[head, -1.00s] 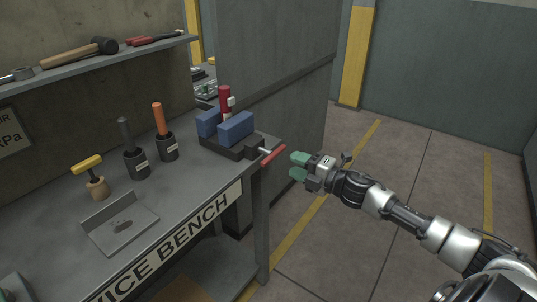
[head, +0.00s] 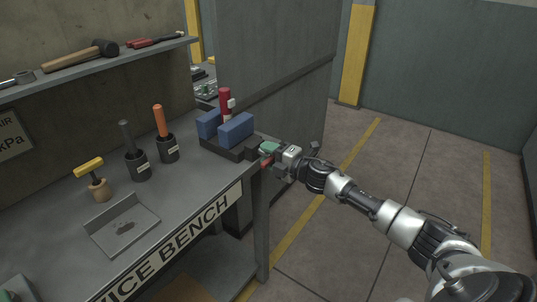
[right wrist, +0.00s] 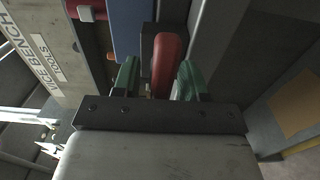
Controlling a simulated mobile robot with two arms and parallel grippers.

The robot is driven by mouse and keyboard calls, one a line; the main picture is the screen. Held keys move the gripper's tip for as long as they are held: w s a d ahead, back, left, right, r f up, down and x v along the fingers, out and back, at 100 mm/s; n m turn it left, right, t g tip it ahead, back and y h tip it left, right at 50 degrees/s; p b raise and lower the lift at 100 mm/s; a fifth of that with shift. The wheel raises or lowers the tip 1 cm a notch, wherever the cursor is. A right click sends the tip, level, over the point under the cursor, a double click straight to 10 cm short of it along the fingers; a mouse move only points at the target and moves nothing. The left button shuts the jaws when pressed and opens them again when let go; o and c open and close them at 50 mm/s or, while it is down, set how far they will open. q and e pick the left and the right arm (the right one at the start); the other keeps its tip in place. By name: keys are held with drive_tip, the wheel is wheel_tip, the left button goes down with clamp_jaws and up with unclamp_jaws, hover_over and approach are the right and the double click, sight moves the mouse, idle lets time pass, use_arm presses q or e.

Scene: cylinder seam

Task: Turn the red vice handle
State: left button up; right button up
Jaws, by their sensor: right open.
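The vice, with blue jaws (head: 236,130) on a dark base, stands at the right end of the bench and holds a red cylinder (head: 225,100). Its red handle (head: 267,163) is mostly hidden by my right gripper (head: 268,151) in the head view. In the right wrist view the red handle (right wrist: 168,62) lies between the two green fingers of my right gripper (right wrist: 157,80). The fingers are open, with a gap seen at least on the handle's left side. My left gripper is not in view.
The bench top (head: 190,190) carries an orange-handled tool (head: 160,120) and a dark-handled tool (head: 126,135) in black holders, a yellow-handled tool (head: 89,165) and a grey tray (head: 142,217). A mallet (head: 80,54) lies on the shelf above. A grey partition (head: 275,60) stands behind the vice.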

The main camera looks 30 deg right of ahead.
clamp_jaws()
drive_tip(key=m+p, duration=0.2)
drive_tip(key=shift+r+m+p, duration=0.15)
drive_tip(key=shift+m+p, duration=0.15)
drive_tip(key=m+p, duration=0.2)
drive_tip(key=shift+m, duration=0.4)
drive_tip(key=m+p, duration=0.2)
drive_tip(key=m, duration=0.1)
drive_tip(key=shift+m+p, duration=0.9)
drive_tip(key=shift+m, duration=0.8)
drive_tip(key=shift+f, duration=0.2)
